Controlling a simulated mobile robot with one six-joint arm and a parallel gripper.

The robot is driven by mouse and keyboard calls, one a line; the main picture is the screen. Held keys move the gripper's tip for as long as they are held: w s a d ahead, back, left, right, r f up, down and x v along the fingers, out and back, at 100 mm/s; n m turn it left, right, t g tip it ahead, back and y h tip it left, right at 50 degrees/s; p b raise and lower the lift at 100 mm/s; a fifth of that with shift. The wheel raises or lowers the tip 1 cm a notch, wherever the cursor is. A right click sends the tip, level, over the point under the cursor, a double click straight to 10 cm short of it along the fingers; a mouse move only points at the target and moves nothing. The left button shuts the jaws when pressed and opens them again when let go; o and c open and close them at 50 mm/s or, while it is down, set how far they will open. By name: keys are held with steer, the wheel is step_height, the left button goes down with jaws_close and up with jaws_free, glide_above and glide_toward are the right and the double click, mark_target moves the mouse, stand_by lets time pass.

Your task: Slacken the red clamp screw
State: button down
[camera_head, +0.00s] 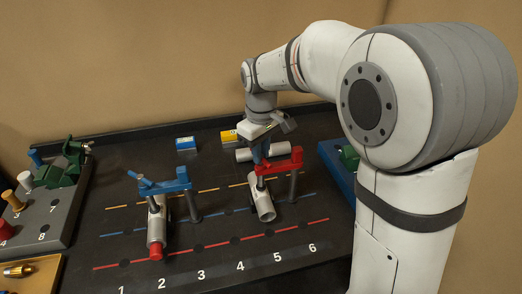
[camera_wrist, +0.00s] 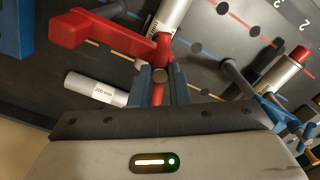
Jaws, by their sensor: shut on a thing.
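The red clamp (camera_head: 281,164) stands on the dark board on a grey post, with its arm over a silver tube (camera_head: 262,200). In the wrist view the red clamp (camera_wrist: 85,29) reaches in from the upper left, and the tube (camera_wrist: 168,14) shows beyond it. My gripper (camera_head: 262,157) is above the left end of the clamp, pointing down. In the wrist view its two blue-grey fingers are shut on the red clamp screw (camera_wrist: 158,94), one on each side of its red cross handle. The screw's lower end is hidden.
A blue clamp (camera_head: 165,186) holds a red-capped tube (camera_head: 156,230) to the left. A loose pale cylinder (camera_head: 255,154) lies behind my gripper. A grey peg rack (camera_head: 52,212) is left, a blue bin (camera_head: 335,165) right.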

steer(key=shift+w+r+n, duration=0.1)
steer(key=shift+n, duration=1.8)
jaws_free()
step_height(320, 180, up, 8)
steer(key=shift+f, duration=0.15)
stand_by(0.3)
